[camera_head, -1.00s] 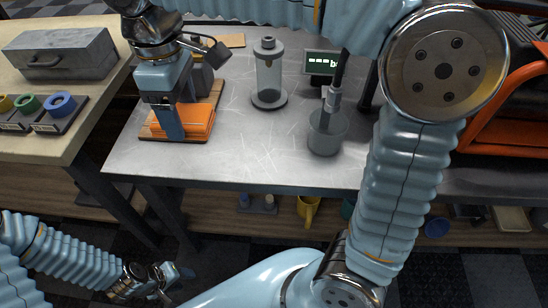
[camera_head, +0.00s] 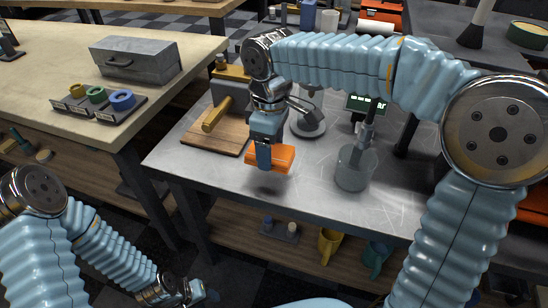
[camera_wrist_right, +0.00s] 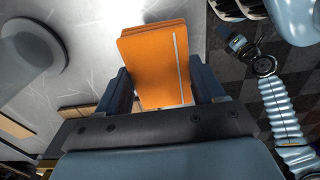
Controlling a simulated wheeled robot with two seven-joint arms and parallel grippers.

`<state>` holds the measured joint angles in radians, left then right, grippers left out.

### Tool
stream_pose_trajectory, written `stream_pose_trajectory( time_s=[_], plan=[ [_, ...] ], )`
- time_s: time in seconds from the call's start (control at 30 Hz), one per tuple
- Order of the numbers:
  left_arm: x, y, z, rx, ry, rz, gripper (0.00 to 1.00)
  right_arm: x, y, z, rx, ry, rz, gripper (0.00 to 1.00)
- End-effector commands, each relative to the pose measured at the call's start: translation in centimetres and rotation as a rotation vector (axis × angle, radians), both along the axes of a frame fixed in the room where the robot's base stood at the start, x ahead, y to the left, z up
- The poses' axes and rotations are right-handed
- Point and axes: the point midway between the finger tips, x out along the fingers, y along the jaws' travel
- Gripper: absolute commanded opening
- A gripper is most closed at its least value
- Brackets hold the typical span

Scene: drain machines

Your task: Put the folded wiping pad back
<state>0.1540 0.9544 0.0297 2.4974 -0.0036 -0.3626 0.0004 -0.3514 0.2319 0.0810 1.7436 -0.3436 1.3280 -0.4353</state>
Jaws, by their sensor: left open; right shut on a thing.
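The folded wiping pad (camera_head: 284,158) is orange and layered. My right gripper (camera_head: 266,158) is shut on it and holds it above the metal table, right of the wooden board (camera_head: 230,138). In the right wrist view the pad (camera_wrist_right: 155,62) sits between the two dark fingers of my right gripper (camera_wrist_right: 160,90), with a pale strip along one side. My left gripper (camera_head: 196,292) is open and empty, low at the front, below the table's level.
The metal table (camera_head: 315,192) carries a grey cup with a brush (camera_head: 354,168), a clear cylinder partly hidden by my arm, and a small display (camera_head: 366,103). At left, a wooden bench holds a grey box (camera_head: 135,62) and a rack of coloured rings (camera_head: 98,102).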

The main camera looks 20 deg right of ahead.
Motion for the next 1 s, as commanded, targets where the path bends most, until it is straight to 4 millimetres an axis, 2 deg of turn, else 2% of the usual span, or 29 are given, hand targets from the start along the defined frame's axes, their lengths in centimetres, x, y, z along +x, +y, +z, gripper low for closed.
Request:
stream_pose_trajectory(
  time_s=[0.2, 0.33, 0.77, 0.8, 0.93, 1.0],
  plan=[
    [0.0, 0.0, -0.1, 0.000, 0.000, 0.000, 0.43, 1.5, -1.2, -2.7, -0.001, 0.003, -0.001, 0.40],
    [0.0, 0.0, -0.3, 0.000, 0.000, 0.000, 0.43, 1.4, -1.1, -4.7, 0.000, 0.002, 0.000, 0.40],
    [0.0, 0.0, -0.6, 0.000, 0.000, 0.001, 0.43, 1.4, -1.1, -5.5, 0.001, -0.001, 0.000, 0.40],
    [0.0, 0.0, -0.6, 0.001, 0.001, 0.001, 0.43, 1.4, -1.1, -5.5, 0.001, -0.001, 0.000, 0.71],
    [0.0, 0.0, -0.5, 0.001, 0.001, 0.001, 0.43, 1.4, -1.1, -5.4, 0.000, 0.000, 0.000, 0.91],
    [0.0, 0.0, -0.5, 0.001, 0.001, 0.001, 0.43, 1.4, -1.1, -5.4, 0.000, 0.000, 0.000, 0.94]
  ],
)
